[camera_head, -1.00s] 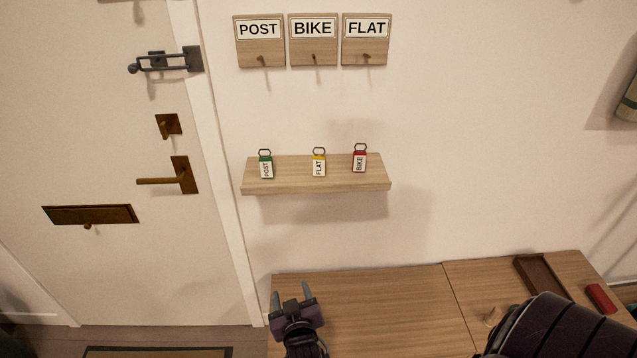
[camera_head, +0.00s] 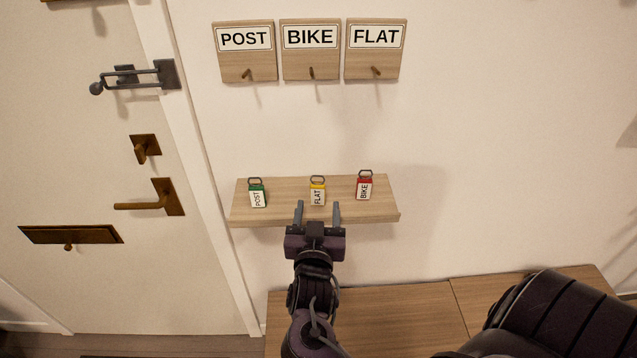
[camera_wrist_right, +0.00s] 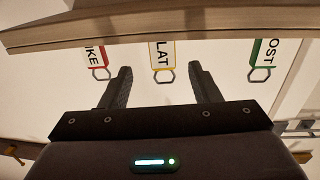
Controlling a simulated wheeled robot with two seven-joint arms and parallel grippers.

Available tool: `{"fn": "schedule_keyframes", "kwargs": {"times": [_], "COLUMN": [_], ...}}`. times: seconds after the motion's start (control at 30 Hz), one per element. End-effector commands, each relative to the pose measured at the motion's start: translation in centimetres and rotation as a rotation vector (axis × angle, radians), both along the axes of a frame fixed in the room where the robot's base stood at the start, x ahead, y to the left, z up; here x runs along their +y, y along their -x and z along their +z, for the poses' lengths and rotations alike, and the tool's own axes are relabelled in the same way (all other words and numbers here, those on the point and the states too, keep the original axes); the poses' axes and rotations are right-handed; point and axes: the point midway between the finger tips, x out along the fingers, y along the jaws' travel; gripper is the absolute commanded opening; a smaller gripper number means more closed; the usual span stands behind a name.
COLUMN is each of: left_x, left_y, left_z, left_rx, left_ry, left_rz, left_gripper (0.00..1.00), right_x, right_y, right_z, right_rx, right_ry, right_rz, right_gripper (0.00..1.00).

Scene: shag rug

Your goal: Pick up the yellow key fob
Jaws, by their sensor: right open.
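The yellow key fob (camera_head: 318,191), labelled FLAT, stands on the wooden wall shelf (camera_head: 285,212), between the green POST fob (camera_head: 257,193) and the red BIKE fob (camera_head: 364,186). My right gripper (camera_head: 318,211) is open and empty in front of the shelf, its two fingers pointing at the yellow fob, one to either side. In the right wrist view, the yellow fob (camera_wrist_right: 162,55) with its metal ring lies between and beyond the fingertips (camera_wrist_right: 160,69), apart from both. The wrist picture is upside down. My left gripper is not in view.
Above the shelf, three wooden hook plaques read POST (camera_head: 245,65), BIKE (camera_head: 310,65) and FLAT (camera_head: 375,65). A white door (camera_head: 70,160) with dark metal fittings is on the left. A wooden bench top (camera_head: 390,305) lies below the shelf.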

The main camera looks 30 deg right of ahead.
Motion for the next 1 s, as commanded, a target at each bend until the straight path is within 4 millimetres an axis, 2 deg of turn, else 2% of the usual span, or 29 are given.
{"fn": "schedule_keyframes", "kwargs": {"times": [0.2,0.3,0.5,0.77,1.0], "left_x": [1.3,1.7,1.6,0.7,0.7], "left_y": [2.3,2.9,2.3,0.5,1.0], "left_z": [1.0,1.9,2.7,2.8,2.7], "left_rx": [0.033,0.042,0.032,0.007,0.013], "left_ry": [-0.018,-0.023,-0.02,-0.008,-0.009], "left_rz": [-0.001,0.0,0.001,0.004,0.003], "left_gripper": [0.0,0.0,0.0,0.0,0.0], "right_x": [-1.5,-2.3,-3.7,-4.0,-3.9], "right_y": [-2.1,-3.4,-5.5,-5.8,-5.7], "right_z": [0.4,0.8,0.4,0.2,0.2], "right_rx": [0.0,-0.001,0.001,0.001,0.001], "right_ry": [0.004,0.004,0.001,-0.001,-0.001], "right_rz": [0.0,-0.001,0.0,0.001,0.001], "right_gripper": [0.56,0.56,0.56,0.56,0.28]}}
